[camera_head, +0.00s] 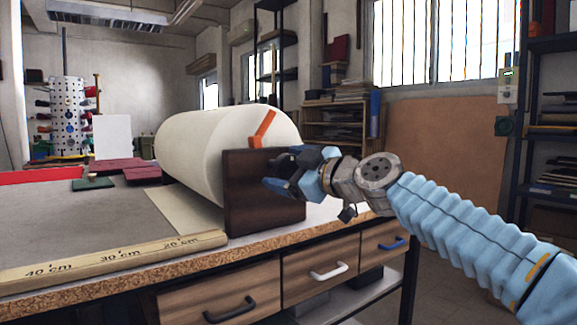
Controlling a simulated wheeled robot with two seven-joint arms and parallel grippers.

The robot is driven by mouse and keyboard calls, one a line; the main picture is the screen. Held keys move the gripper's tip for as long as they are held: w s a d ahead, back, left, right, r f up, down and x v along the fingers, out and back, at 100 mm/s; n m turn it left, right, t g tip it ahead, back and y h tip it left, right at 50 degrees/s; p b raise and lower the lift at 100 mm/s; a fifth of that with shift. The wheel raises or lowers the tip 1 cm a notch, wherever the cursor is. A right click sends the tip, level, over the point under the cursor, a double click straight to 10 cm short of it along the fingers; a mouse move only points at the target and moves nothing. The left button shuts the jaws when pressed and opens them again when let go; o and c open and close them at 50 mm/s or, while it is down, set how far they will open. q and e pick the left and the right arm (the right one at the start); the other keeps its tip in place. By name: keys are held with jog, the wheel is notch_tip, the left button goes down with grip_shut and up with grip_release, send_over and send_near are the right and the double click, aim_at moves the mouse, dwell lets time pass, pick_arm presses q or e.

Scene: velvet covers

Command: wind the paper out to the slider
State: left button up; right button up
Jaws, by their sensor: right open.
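A large cream paper roll (190,150) lies at the back of the workbench. A dark brown wooden end plate (262,205) stands in front of its near end. An orange crank handle (263,130) shows above the plate. A pale strip of paper (182,208) lies flat on the bench beside the roll. A wooden ruler (120,258) marked 20, 30 and 40 cm runs along the front edge. I cannot pick out the slider for certain. My right gripper (275,175) is open and empty, close to the plate's right side and below the crank. Contact is unclear. My left gripper is out of view.
A green block with a peg (92,183) and dark red pieces (125,168) lie on the grey bench top (60,222). A red bar (45,176) lies at the left. Drawers with handles (325,270) are below. Shelving (545,130) stands at the right.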

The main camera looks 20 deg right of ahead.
jog(key=c, duration=1.5)
jog(key=shift+o, duration=0.2)
